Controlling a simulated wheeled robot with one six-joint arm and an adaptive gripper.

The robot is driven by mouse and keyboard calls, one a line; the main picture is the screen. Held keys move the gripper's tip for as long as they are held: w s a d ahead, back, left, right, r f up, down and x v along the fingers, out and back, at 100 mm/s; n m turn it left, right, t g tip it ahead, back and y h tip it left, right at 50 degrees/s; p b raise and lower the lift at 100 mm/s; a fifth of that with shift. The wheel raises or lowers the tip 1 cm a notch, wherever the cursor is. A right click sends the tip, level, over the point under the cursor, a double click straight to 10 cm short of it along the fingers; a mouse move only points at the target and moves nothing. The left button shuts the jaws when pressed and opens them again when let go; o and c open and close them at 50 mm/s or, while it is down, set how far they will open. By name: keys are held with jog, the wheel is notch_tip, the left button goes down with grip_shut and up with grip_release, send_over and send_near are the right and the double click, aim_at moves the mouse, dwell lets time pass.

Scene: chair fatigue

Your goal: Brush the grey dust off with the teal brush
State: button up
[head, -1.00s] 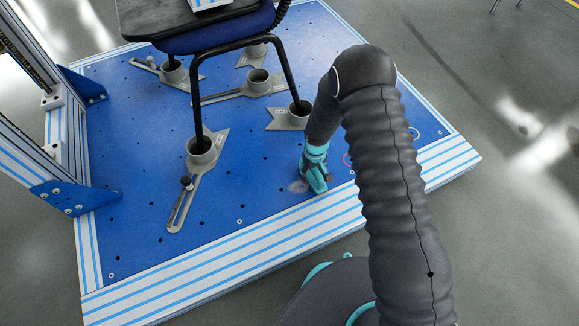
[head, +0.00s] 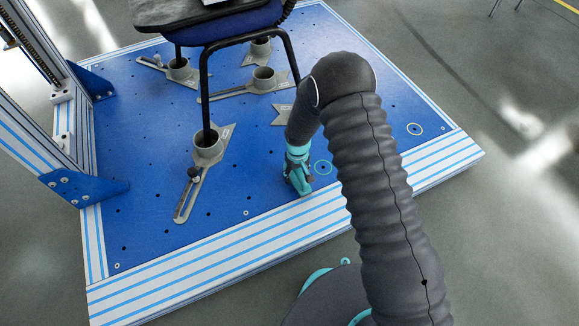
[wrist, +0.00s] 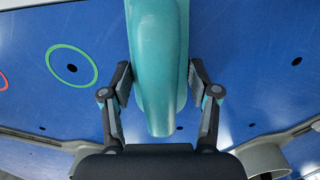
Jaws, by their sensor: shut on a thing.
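The teal brush (wrist: 157,50) is between the two fingers of my gripper (wrist: 157,85) in the wrist view, which is shut on its handle. In the head view my gripper (head: 297,172) points down with the brush (head: 301,186) low over the blue plate (head: 270,200), near its front edge. The bristles are hidden, so I cannot tell whether they touch the plate. I see no grey dust in the current views; the spot around the brush is partly covered by my gripper.
A green ring (head: 322,167) circles a hole just right of the brush. A black chair frame (head: 207,90) stands in grey cup clamps (head: 208,145) to the left and behind.

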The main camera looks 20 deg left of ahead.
jog(key=shift+s+a+f, duration=0.1)
jog(key=shift+s+a, duration=0.2)
jog(key=shift+a, duration=0.05)
jog(key=shift+s+a+r, duration=0.1)
jog(key=shift+s+r, duration=0.05)
jog(key=shift+r, duration=0.2)
jog(key=shift+w+r+p, duration=0.2)
jog(key=shift+r+p, duration=0.15)
jog(key=shift+r, duration=0.6)
jog(key=shift+s+r+p, duration=0.2)
jog(key=shift+r+p, duration=0.3)
jog(key=shift+r, duration=0.55)
jog(key=shift+r+p, duration=0.8)
jog(key=shift+r, duration=1)
